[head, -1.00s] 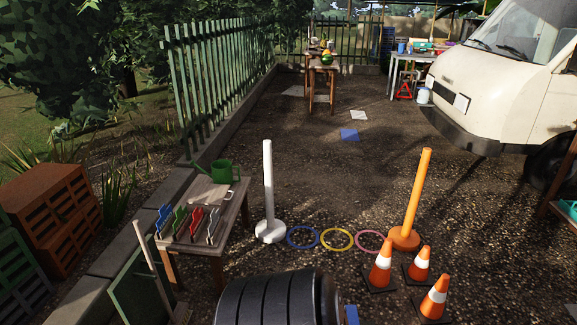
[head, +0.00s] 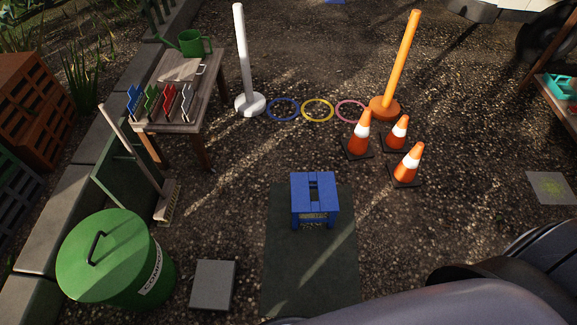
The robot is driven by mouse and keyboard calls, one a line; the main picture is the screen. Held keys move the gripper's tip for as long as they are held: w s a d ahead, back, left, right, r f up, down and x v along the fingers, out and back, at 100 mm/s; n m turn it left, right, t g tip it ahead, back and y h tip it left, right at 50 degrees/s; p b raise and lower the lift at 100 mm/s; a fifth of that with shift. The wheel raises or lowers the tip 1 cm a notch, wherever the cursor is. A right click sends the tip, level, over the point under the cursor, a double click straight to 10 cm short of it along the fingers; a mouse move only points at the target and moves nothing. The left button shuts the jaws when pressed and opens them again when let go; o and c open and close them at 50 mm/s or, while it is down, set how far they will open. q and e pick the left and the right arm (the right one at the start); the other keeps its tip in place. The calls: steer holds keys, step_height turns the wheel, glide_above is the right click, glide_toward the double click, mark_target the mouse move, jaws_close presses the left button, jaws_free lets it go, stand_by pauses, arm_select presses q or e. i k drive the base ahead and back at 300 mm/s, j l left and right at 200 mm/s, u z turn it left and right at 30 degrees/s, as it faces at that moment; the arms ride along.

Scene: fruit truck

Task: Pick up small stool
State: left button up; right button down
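The small blue stool (head: 315,186) stands upright on the far part of a dark mat (head: 310,265), just right of the middle of the head view. Its top has a slot across the middle, and its short legs show below. Neither of my grippers is in view. A large dark grey part, apparently of my own arm or body, fills the bottom right corner. Nothing touches the stool.
A green lidded bin (head: 112,262) and a flat grey slab (head: 213,285) lie left of the mat. Orange cones (head: 408,164) stand behind and right of the stool. Coloured rings (head: 317,110) lie between white (head: 245,60) and orange (head: 400,65) posts. A wooden table (head: 200,100) stands left.

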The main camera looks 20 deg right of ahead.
mark_target(328, 202)
steer(key=z, duration=0.9)
